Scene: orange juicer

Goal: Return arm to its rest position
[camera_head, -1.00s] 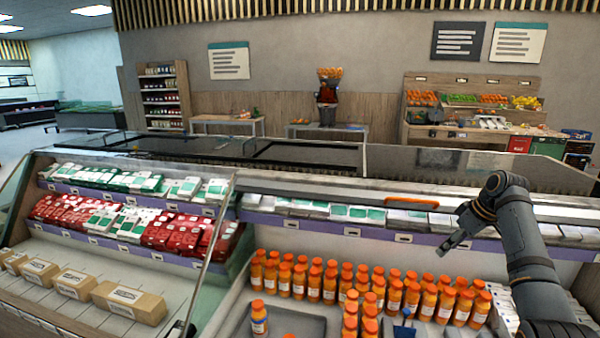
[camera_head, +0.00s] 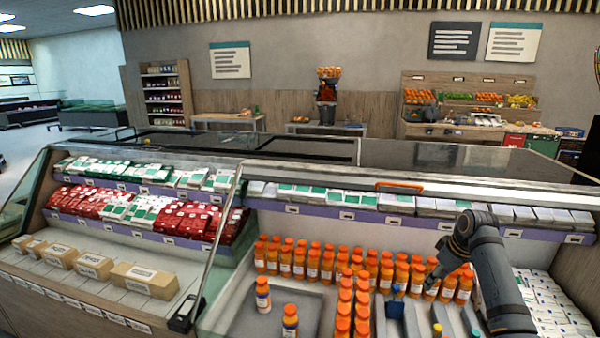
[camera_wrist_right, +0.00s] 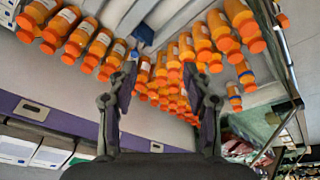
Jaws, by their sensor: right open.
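My right arm (camera_head: 488,270) comes in from the lower right of the head view, bent over the refrigerated case. Its right gripper (camera_head: 432,280) points down and left above the orange-capped juice bottles (camera_head: 388,277). In the right wrist view, the two fingers of the gripper (camera_wrist_right: 160,70) stand apart with nothing held between them. Juice bottles (camera_wrist_right: 80,38) show beyond the fingertips there, in rows. Whether the fingers touch any bottle is not clear in the head view. My left arm and gripper are not in view.
The case holds red and white cartons (camera_head: 185,220), tan boxes (camera_head: 145,280) and a glass divider (camera_head: 216,240). Two bottles (camera_head: 290,323) stand apart on the grey tray. An orange juicer (camera_head: 327,95) stands on a far table behind the case.

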